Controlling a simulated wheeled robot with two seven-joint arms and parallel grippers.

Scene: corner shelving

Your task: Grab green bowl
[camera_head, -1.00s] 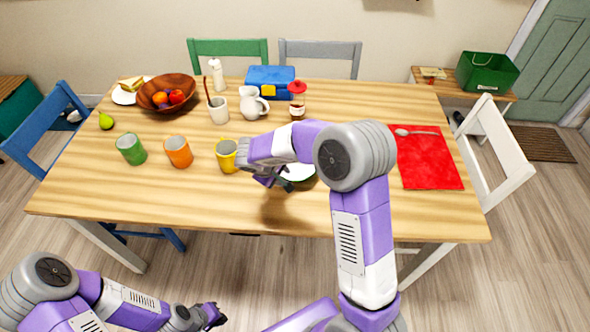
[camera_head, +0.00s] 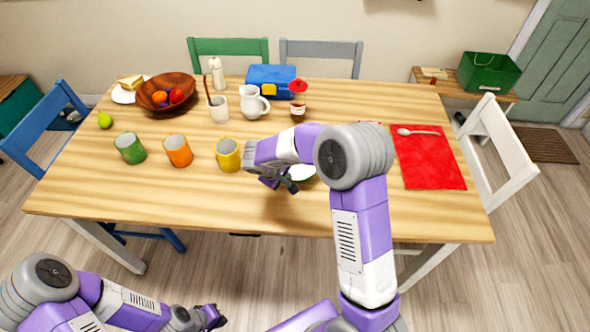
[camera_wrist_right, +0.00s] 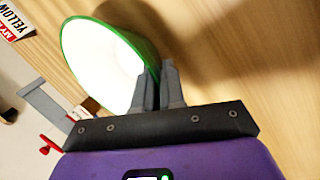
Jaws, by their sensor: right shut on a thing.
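The green bowl (camera_wrist_right: 95,55), white inside with a green rim, fills the upper left of the right wrist view. My right gripper (camera_wrist_right: 163,75) is shut on its wall at the rim, and the bowl looks tilted. In the head view a small part of the bowl (camera_head: 302,172) shows behind my right arm; the rest is hidden. My right gripper (camera_head: 280,183) is above the table there. My left gripper (camera_head: 213,316) is low at the bottom, off the table's front edge; its fingers are too small to judge.
On the wooden table (camera_head: 130,195) stand a green cup (camera_head: 130,148), an orange cup (camera_head: 178,151) and a yellow cup (camera_head: 227,156), left of my right gripper. A red mat (camera_head: 430,165) with a spoon (camera_head: 415,132) lies at right. The table's front left is clear.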

